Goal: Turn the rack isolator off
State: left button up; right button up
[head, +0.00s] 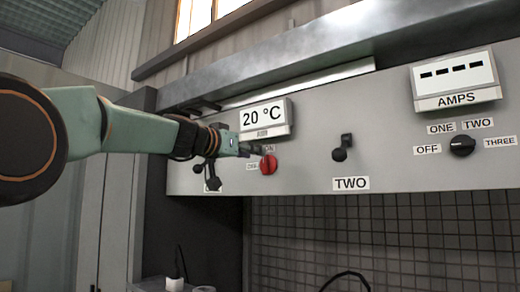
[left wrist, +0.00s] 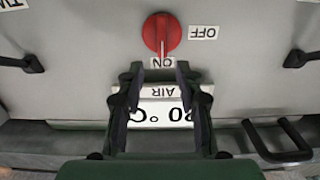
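The rack isolator appears to be the red rotary knob (head: 268,165) on the grey panel; it also shows in the left wrist view (left wrist: 162,34). In the upside-down left wrist view its pointer faces the ON label (left wrist: 162,62). The OFF label (left wrist: 203,33) is to the side. My left gripper (head: 246,149) is just left of and slightly above the knob in the head view. In the left wrist view its two fingers (left wrist: 160,74) are apart with nothing between the tips, and the knob lies beyond them. My right gripper is not in view.
A 20 °C display (head: 265,117) sits above the knob. A black lever (head: 340,150) marked TWO stands to the right; another lever (head: 212,178) is partly hidden below my left gripper. Further right are a black selector knob (head: 462,146) and an AMPS display (head: 457,80).

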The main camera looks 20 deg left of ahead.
aim_at(266, 165)
pick_arm(q)
jog(key=w, duration=0.1)
jog(key=w+p, duration=0.1)
jog(key=w, duration=0.2)
jog(key=shift+w+d+f+p, duration=0.3)
jog(key=shift+w+p, duration=0.05)
jog(key=shift+s+d+r, duration=0.45)
jog(key=shift+s+d, duration=0.1)
jog(key=shift+w+a+f, duration=0.25)
jog(key=shift+w+f, duration=0.15)
jog(key=shift+w, duration=0.2)
jog(key=shift+w+a+f, duration=0.1)
jog(key=shift+w, duration=0.1)
jog(key=shift+c, duration=0.8)
jog(key=shift+s+d+r, duration=0.25)
jog(key=shift+s+r, duration=0.05)
jog(key=shift+s, duration=0.2)
jog(key=c, duration=0.5)
grip_shut()
jog(key=shift+a, duration=0.2)
